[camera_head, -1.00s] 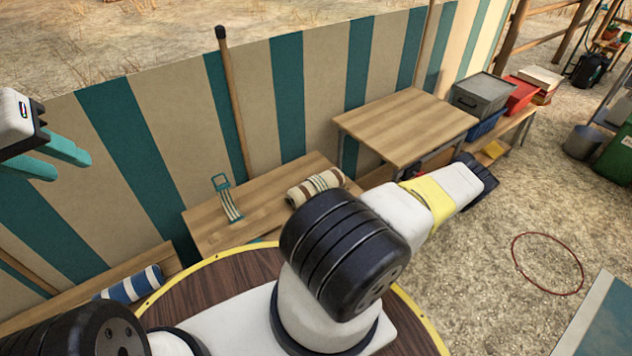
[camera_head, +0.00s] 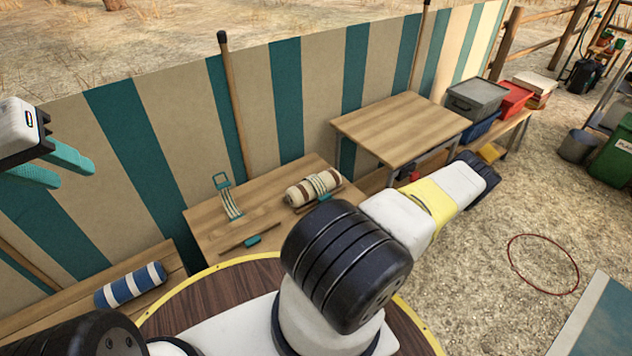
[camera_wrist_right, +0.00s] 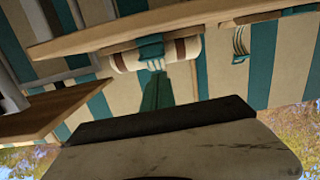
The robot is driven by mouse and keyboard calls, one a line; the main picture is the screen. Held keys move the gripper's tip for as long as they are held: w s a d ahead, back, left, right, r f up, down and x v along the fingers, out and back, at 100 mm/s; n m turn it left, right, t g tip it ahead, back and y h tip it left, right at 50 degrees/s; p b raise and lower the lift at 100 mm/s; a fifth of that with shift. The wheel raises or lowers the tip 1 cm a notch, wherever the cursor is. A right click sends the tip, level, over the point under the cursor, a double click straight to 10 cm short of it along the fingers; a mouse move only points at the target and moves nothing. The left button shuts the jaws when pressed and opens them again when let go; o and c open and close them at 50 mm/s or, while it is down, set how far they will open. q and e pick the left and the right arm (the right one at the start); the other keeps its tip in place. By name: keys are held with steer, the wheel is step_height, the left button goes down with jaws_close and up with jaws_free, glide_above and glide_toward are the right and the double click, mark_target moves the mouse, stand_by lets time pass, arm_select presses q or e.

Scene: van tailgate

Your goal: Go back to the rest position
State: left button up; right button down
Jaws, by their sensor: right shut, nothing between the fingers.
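My left gripper (camera_head: 76,175) is in the air at the left of the head view, before the striped fence. Its two teal fingers are apart with nothing between them. My right arm crosses the middle of the head view, where its gripper cannot be made out. In the right wrist view, which is upside down, my right gripper (camera_wrist_right: 155,75) shows teal fingers, shut and empty, over the line of a brown-and-cream roll. That roll (camera_head: 313,187), wrapped with teal straps, lies on the low wooden table (camera_head: 205,235). I cannot tell from these views how far the fingers are from it.
A blue-and-white roll (camera_head: 130,285) lies on a bench. A higher table (camera_head: 395,125) and boxes (camera_head: 476,98) stand right. A red hoop (camera_head: 543,264) lies on open ground.

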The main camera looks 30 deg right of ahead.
steer(key=s+f, duration=0.2)
steer(key=s, duration=0.3)
steer(key=shift+d+f, duration=0.35)
steer(key=shift+f, duration=0.05)
